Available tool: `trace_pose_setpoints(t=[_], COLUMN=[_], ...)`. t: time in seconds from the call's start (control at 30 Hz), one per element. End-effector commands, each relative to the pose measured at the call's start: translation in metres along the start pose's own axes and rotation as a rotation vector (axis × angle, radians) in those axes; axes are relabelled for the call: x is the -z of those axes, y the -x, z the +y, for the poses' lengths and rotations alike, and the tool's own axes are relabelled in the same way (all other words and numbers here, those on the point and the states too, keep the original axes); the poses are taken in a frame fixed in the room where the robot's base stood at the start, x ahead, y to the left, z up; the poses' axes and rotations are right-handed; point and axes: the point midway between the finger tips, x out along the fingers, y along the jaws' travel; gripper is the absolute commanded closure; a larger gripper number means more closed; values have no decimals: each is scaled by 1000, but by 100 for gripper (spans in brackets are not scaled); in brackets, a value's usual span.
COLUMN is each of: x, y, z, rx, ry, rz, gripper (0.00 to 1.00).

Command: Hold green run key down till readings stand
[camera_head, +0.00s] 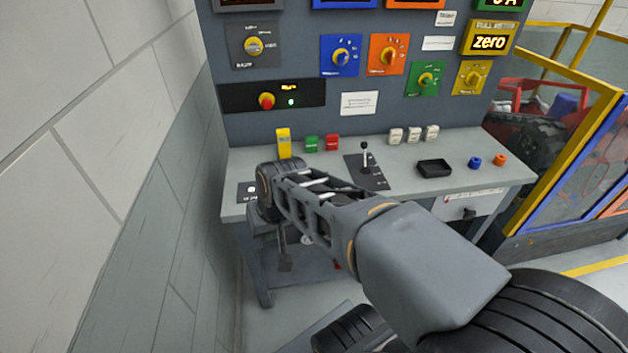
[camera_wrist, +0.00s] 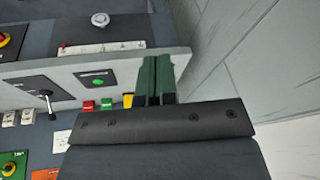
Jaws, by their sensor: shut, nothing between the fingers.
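In the wrist view, a round green button (camera_wrist: 98,82) sits on a dark plate with a white label on the desk; it looks like the run key, but the label is unreadable. My gripper (camera_wrist: 158,60) is shut and empty. Its dark green fingers appear to the right of the button, apart from it, across the desk's edge. A yellow display (camera_head: 489,41) reads "zero"; the other displays along the top are cut off.
On the desk (camera_head: 225,210) stand a yellow block (camera_head: 284,142), green block (camera_head: 311,144), red block (camera_head: 332,142), black lever (camera_head: 365,158), white blocks (camera_head: 413,134) and a black tray (camera_head: 434,168). A wall (camera_head: 120,190) rises close on the left.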

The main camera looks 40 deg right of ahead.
Motion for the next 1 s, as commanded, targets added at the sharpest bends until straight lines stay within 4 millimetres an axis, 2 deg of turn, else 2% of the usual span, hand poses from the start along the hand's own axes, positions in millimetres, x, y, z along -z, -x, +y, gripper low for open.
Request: trace_pose_setpoints(t=[0.03,0.13,0.27,0.4,0.5,0.6,0.73,0.87,1.0], x=[20,66,132,188,215,230,238,240,240], y=[8,8,-1,-21,-37,-53,-68,-78,-83], z=[0,6,33,84,127,166,204,226,235], rx=[34,127,251,364,428,478,521,547,558], ry=[-97,-346,-713,-1100,-1345,-1541,-1721,-1825,-1868], rz=[-17,-32,-29,-5,22,50,80,99,107], gripper=[100,100,100,100,100,100,100,100,100])
